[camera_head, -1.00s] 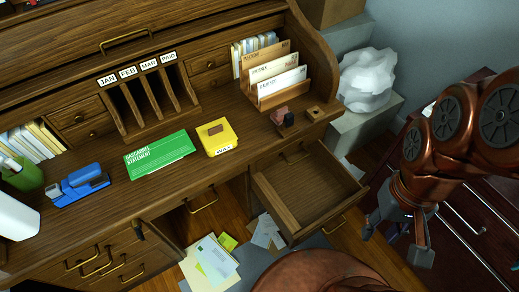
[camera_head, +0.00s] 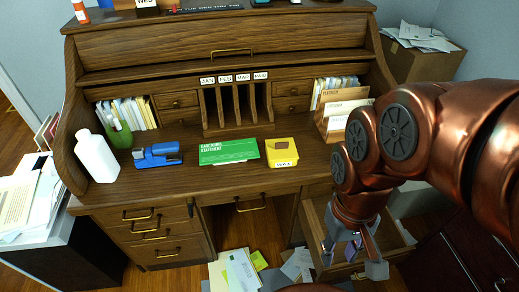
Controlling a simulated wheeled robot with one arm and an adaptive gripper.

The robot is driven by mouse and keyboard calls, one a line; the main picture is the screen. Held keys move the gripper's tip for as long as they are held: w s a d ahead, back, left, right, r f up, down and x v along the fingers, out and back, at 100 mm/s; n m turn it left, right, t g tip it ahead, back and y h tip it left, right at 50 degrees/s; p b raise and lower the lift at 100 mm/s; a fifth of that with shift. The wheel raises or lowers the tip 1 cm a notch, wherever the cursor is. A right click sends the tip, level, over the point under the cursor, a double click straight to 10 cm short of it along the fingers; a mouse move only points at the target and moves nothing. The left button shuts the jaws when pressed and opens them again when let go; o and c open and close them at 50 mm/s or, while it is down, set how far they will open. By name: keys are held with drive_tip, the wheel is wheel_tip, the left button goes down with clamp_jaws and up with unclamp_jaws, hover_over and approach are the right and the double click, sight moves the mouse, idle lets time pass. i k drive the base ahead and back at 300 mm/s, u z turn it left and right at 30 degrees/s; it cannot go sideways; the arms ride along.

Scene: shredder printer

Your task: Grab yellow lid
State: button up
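A yellow lid or box (camera_head: 281,153) sits on the desk top, right of the green statement sheet. It has a small brown patch on top and a white label on its front side. I cannot tell whether the lid is a separate piece. My gripper (camera_head: 353,262) hangs to the right and nearer, over the open desk drawer (camera_head: 404,236), well apart from the yellow thing. Its fingers are spread. A small purplish thing (camera_head: 352,248) shows between them, but I cannot tell whether it is touched.
On the desk are a green sheet (camera_head: 229,152), a blue stapler (camera_head: 158,155), a white bottle (camera_head: 97,156) and a letter holder (camera_head: 338,121). Papers (camera_head: 238,272) lie on the floor. The open drawer juts out at right. Bare desk surrounds the yellow thing's front.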

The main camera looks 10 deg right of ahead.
sight(278, 149)
drive_tip(key=u, duration=2.8)
drive_tip(key=k, duration=1.05)
drive_tip(key=z, duration=1.4)
drive_tip(key=i, duration=0.5)
drive_tip(key=u, duration=0.05)
